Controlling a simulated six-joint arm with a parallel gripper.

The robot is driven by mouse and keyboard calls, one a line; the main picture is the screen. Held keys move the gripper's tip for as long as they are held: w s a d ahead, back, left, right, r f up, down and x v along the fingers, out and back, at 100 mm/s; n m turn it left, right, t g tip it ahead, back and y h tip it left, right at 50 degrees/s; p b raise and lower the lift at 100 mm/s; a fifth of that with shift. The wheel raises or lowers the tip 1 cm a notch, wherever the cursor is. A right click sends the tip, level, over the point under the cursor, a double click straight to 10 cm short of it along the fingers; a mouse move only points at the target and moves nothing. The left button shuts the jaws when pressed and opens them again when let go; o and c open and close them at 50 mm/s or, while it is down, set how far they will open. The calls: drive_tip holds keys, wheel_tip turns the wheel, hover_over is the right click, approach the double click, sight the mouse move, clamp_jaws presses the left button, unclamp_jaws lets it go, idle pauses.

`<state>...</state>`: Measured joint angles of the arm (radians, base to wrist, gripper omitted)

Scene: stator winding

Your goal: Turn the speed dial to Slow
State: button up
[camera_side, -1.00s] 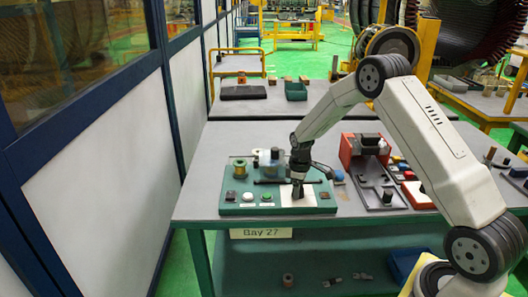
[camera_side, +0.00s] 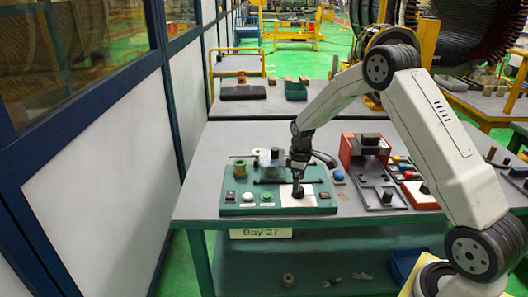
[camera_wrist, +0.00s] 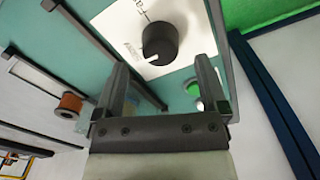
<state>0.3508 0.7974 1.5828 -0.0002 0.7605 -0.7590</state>
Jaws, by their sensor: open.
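The speed dial is a round black knob (camera_wrist: 160,43) with a white mark on its rim. It sits on a white label plate (camera_wrist: 110,22) on the green control panel (camera_side: 230,209). In the wrist view the mark points to the lower left, toward small lettering that I cannot read surely. In the side view the dial (camera_side: 298,192) shows as a dark knob under my gripper (camera_side: 297,178). In the wrist view my gripper (camera_wrist: 162,64) is open, its fingers either side of and short of the dial, with nothing between them.
The panel also carries a green button (camera_side: 266,197), a white button (camera_side: 248,197) and dark bars. A red-and-grey fixture (camera_side: 347,150) and coloured buttons are to the right. The table's left part is clear.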

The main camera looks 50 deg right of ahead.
drive_tip(key=shift+r, duration=2.15)
drive_tip(key=shift+s+a+r, duration=0.1)
drive_tip(key=shift+s+a, duration=0.05)
drive_tip(key=shift+a, duration=0.1)
drive_tip(key=s+a+r+m+t, duration=0.2)
drive_tip(key=s+a+r+m, duration=0.1)
drive_tip(key=s+a, duration=1.3)
drive_tip(key=s+m, duration=0.1)
drive_tip(key=s, duration=0.2)
drive_tip(key=shift+a+r+m+t, duration=0.15)
drive_tip(key=shift+a+m+t, duration=0.15)
drive_tip(key=shift+a, duration=0.1)
